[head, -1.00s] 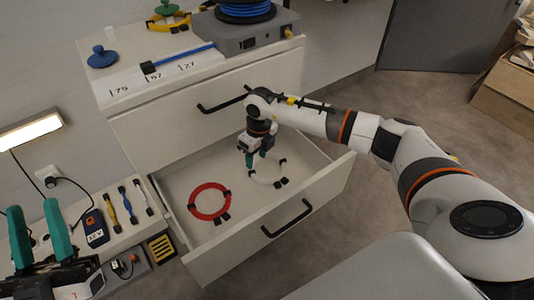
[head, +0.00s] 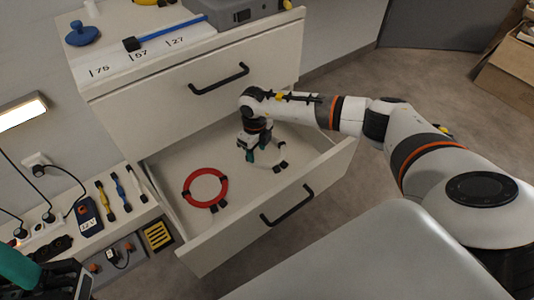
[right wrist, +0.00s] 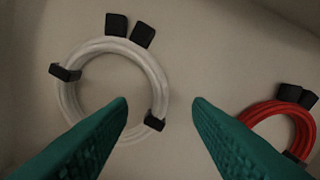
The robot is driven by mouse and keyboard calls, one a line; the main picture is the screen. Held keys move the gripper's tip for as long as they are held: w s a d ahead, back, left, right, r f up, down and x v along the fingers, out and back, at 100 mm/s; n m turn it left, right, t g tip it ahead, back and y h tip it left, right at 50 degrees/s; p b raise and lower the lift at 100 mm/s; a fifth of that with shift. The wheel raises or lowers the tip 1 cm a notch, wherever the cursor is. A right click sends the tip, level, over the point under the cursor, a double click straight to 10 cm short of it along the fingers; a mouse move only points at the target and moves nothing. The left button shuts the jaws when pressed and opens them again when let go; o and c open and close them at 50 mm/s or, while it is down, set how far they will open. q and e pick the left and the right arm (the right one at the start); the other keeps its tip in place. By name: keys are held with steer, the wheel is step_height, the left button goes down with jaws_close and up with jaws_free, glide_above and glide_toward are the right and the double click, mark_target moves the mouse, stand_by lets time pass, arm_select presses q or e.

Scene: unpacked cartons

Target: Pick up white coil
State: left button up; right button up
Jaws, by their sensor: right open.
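The white coil (right wrist: 67,95) lies flat in the open drawer, a ring with black clips and black plug ends. In the head view the white coil (head: 264,166) is partly hidden by my right gripper (head: 255,155). In the right wrist view my right gripper (right wrist: 160,104) is open and empty, its teal fingers apart. The left finger overlaps the inside of the ring and the right finger is outside it, with the coil's right side between them.
A red coil (head: 189,188) lies left of the white one, also in the right wrist view (right wrist: 272,108). The drawer front (head: 240,237) and walls surround both. The cabinet top (head: 130,60) and upper drawer stand behind. Tools lie on a shelf at left.

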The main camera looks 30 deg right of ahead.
mark_target(257, 162)
step_height(257, 162, down, 5)
steer(key=shift+r+b, duration=0.2)
steer(key=shift+b, duration=1.05)
steer(key=shift+f, duration=0.35)
steer(key=shift+c, duration=0.5)
jaws_close()
